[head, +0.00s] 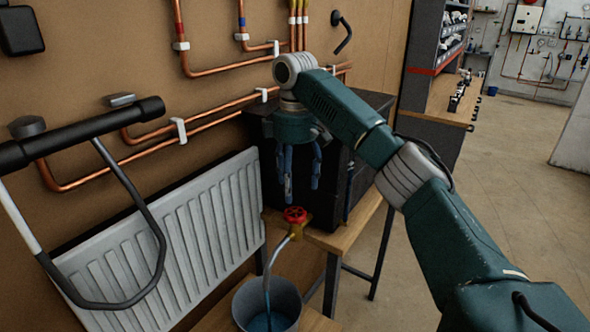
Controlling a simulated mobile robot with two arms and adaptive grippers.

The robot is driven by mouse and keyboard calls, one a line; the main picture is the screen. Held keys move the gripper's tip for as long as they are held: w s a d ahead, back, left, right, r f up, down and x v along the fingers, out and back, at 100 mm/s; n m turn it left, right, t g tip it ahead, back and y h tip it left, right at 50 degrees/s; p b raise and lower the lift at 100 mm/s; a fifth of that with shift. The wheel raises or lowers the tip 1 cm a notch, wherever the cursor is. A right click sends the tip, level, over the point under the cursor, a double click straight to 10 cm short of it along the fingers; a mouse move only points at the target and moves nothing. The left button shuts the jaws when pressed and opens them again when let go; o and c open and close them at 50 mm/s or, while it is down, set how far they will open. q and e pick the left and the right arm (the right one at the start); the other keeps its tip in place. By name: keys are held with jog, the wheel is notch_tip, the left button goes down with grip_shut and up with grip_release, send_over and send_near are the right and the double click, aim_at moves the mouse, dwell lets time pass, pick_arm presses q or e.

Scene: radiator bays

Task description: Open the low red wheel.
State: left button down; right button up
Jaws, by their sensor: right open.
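The low red wheel (294,215) sits on a brass valve at the left end of a wooden bench, right of the white radiator. A hose runs down from the valve into a grey bucket (267,305). My right gripper (301,187) points down with its dark blue fingers apart and empty. It appears just above the wheel in the picture, not touching it as far as I can tell; the depth between them is unclear. My left gripper does not show.
A white ribbed radiator (190,235) stands left of the valve. A black box (345,165) stands behind my right gripper. Copper pipes (205,133) run along the brown wall. A dark bar with a bent frame (85,135) fills the left foreground. Open floor (515,190) lies to the right.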

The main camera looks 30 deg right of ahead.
jog(key=shift+r, duration=2.05)
